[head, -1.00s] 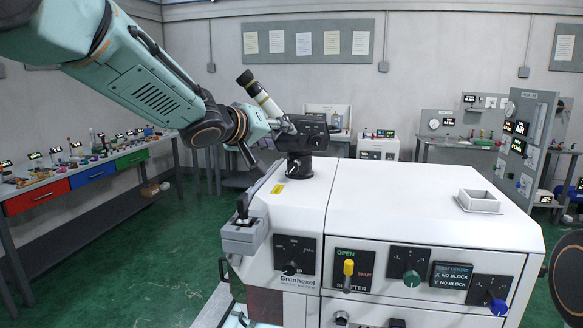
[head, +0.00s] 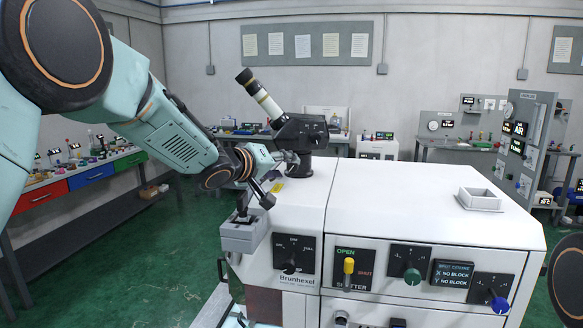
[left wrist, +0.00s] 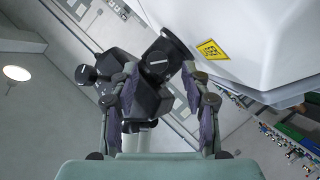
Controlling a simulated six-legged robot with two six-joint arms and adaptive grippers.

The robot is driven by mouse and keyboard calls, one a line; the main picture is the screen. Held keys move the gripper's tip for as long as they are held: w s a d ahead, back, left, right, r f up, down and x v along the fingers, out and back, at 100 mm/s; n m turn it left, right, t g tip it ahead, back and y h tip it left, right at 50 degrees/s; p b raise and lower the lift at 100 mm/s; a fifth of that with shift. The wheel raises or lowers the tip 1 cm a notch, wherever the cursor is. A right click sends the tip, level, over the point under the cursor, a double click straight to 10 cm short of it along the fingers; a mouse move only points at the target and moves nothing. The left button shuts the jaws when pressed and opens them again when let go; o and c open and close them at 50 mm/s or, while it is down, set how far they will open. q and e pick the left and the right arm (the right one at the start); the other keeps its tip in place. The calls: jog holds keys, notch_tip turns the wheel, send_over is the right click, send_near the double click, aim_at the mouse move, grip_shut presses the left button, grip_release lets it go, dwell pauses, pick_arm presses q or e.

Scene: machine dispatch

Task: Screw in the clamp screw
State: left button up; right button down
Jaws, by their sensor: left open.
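The black viewing head (head: 300,132) with its angled pale eyepiece tube (head: 262,98) stands on a round black mount (head: 299,166) on the white machine. In the left wrist view the black head (left wrist: 150,98) shows between and beyond my fingers. A dark knob with a pale slot mark (left wrist: 157,62) is on it, and another dark knob (left wrist: 82,73) sticks out at its left. I cannot tell which is the clamp screw. My left gripper (head: 287,160) is open, close to the mount's left side; its fingers (left wrist: 168,100) show no grip on anything. My right gripper is not in view.
The white machine (head: 430,200) fills the right, with a shallow open tray (head: 479,199) on top. A bench with coloured drawers (head: 92,176) stands at the left; the green floor (head: 130,260) is clear.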

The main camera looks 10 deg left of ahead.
aim_at(290, 166)
pick_arm(q)
jog(key=x, duration=0.3)
jog(key=shift+w+d+r+p, duration=0.1)
jog(key=shift+d+p, duration=0.1)
jog(key=shift+p, duration=0.2)
jog(key=shift+w+f, duration=0.25)
jog(key=shift+w, duration=0.2)
jog(key=shift+d, duration=0.1)
